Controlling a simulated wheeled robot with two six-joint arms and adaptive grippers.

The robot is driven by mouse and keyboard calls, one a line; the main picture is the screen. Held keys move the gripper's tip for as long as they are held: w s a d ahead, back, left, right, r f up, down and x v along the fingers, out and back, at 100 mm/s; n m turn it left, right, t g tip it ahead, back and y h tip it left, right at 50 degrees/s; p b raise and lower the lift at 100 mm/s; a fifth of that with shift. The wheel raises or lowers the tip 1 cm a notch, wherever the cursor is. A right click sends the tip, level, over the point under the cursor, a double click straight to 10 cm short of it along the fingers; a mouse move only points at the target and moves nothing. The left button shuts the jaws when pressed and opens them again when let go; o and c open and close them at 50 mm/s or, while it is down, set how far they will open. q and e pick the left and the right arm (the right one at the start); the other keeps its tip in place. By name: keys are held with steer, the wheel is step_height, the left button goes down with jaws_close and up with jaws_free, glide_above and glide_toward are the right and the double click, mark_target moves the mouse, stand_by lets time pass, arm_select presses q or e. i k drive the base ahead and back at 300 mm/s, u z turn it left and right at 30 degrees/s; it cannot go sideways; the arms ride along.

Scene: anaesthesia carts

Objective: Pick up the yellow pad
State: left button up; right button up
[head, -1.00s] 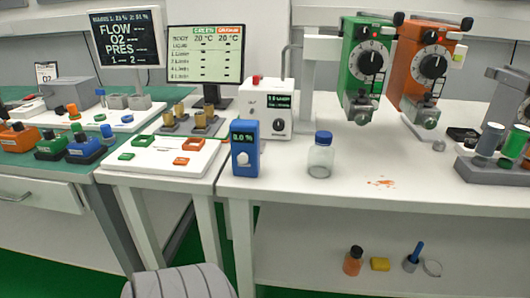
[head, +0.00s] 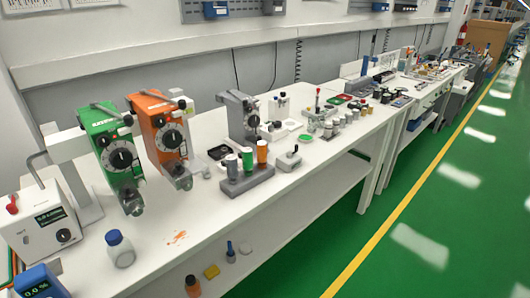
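The yellow pad (head: 211,271) is small and lies on the lower shelf of the white bench, in the lower left part of the head view. It sits between an orange bottle with a dark cap (head: 192,286) on its left and a small holder with a blue-handled tool (head: 230,252) on its right. The bench top's front edge is above it in the picture. Neither of my grippers shows in the head view.
On the white bench top (head: 150,262) stand a blue-capped jar (head: 119,249), a green vaporizer (head: 112,155), an orange vaporizer (head: 162,137) and a rack of coloured cylinders (head: 247,180). An orange spill (head: 177,237) lies there. Green floor (head: 420,215) is clear at right.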

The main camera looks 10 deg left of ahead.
mark_target(213, 271)
steer(key=u, duration=0.95)
